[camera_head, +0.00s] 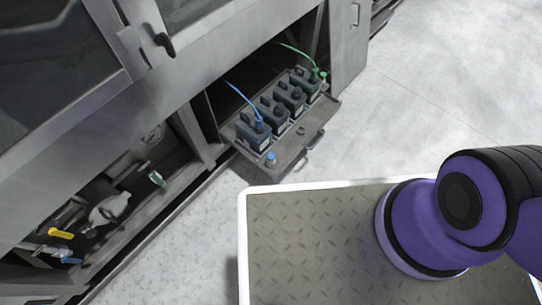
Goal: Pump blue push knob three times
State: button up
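A small blue knob-like piece (270,158) sits at the front left of the pulled-out drawer (290,150). A blue cap with a blue hose (259,124) is on the nearest dark canister (252,135), just behind it. Another small blue part (71,260) shows low in the open left compartment. I cannot tell for certain which of these is the blue push knob. My gripper is out of view; only purple and black parts of my arm show at the right, well apart from the drawer.
Several dark canisters stand in a row in the drawer; the far one has a green cap (318,75) and hose. A yellow handle (60,233) and a green one (157,179) are in the left compartment. Grey floor (440,90) is clear right of the drawer.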

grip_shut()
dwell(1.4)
